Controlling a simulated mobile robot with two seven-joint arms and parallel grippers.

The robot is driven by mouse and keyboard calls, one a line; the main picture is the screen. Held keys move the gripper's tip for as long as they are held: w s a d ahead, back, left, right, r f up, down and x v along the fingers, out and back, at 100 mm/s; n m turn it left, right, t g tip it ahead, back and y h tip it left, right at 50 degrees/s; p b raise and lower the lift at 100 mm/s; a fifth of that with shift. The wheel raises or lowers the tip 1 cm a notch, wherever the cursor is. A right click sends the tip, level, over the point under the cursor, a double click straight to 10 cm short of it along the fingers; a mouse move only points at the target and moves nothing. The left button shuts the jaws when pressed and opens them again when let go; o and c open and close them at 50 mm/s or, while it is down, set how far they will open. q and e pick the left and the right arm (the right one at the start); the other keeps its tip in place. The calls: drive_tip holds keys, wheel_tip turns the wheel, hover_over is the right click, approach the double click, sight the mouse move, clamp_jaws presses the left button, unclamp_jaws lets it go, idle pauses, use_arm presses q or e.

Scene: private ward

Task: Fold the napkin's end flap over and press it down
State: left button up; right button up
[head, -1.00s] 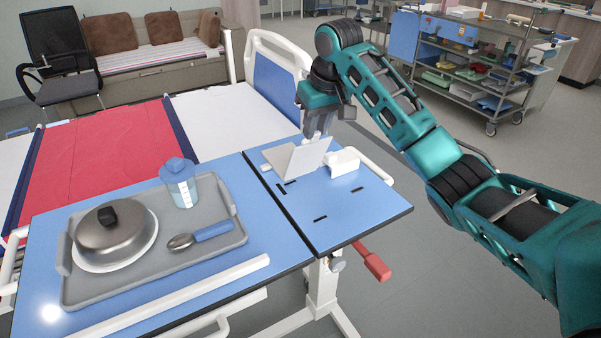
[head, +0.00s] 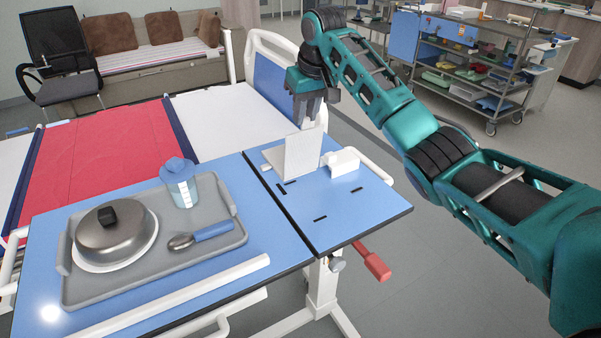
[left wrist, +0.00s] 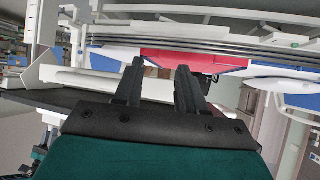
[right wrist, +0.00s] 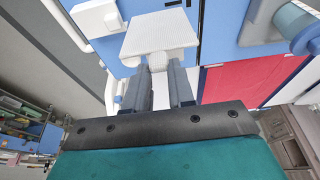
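The white napkin (head: 303,155) is on the right section of the blue overbed table. Its raised panel stands nearly upright. My right gripper (head: 309,118) is just above and behind the panel, pointing down, with its fingers apart. In the right wrist view, the napkin's textured face (right wrist: 160,35) lies beyond the fingertips (right wrist: 158,72). I cannot tell whether the fingers touch it. My left gripper (left wrist: 158,75) is open and empty in its wrist view and does not show in the head view.
A small white block (head: 344,161) stands beside the napkin on the table (head: 365,215). Dark slots mark the tabletop. A grey tray (head: 140,270) with a covered plate, a blue-lidded cup (head: 181,188) and a spoon (head: 200,236) fills the left section. The bed is behind.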

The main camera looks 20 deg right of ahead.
drive_tip(key=shift+w, duration=0.1)
drive_tip(key=shift+w+a, duration=0.15)
drive_tip(key=shift+w, duration=2.05)
